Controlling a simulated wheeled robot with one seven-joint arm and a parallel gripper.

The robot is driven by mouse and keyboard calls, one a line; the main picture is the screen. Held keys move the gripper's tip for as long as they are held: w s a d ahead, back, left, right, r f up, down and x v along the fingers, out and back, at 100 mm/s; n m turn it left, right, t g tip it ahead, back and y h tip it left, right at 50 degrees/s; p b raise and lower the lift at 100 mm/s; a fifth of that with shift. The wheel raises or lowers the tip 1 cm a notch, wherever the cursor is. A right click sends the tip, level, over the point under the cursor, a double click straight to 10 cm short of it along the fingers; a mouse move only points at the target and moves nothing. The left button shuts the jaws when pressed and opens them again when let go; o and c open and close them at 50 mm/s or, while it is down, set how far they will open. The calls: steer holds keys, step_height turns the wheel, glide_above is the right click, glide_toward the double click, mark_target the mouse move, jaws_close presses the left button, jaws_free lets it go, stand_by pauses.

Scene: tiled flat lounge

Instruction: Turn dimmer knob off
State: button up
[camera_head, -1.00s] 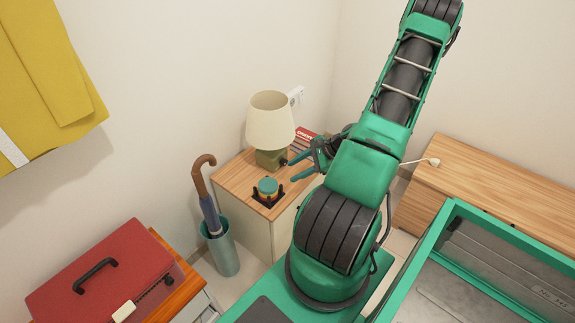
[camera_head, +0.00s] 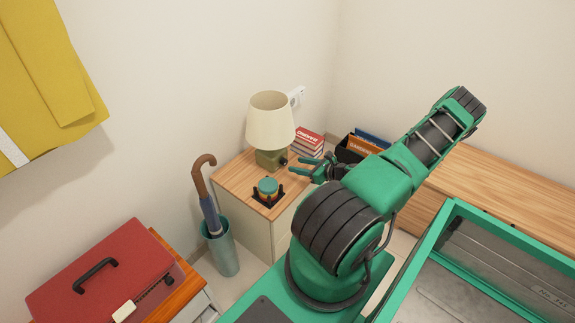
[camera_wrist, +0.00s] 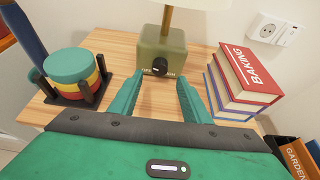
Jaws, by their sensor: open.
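The dimmer knob (camera_wrist: 159,67) is a small black round knob on the front of the lamp's square olive base (camera_wrist: 160,52). It also shows as a dark spot at the lamp base in the head view (camera_head: 284,161). The table lamp has a cream shade (camera_head: 270,121) and stands on a wooden-topped cabinet. My gripper (camera_wrist: 157,88) is open and empty, with its two green fingers pointing toward the base, one on each side of the knob and short of it. In the head view my gripper (camera_head: 296,168) hovers at the cabinet's right side, near the lamp.
A coaster stack in a black holder (camera_wrist: 75,75) stands left of the lamp. Books (camera_wrist: 243,80) stand close on the right. A wall socket (camera_wrist: 271,30) is behind. An umbrella stand (camera_head: 221,250) and red case (camera_head: 105,275) are left of the cabinet (camera_head: 232,182).

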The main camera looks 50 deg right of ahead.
mark_target(286, 163)
steer(key=shift+x, duration=3.15)
steer(key=c, duration=1)
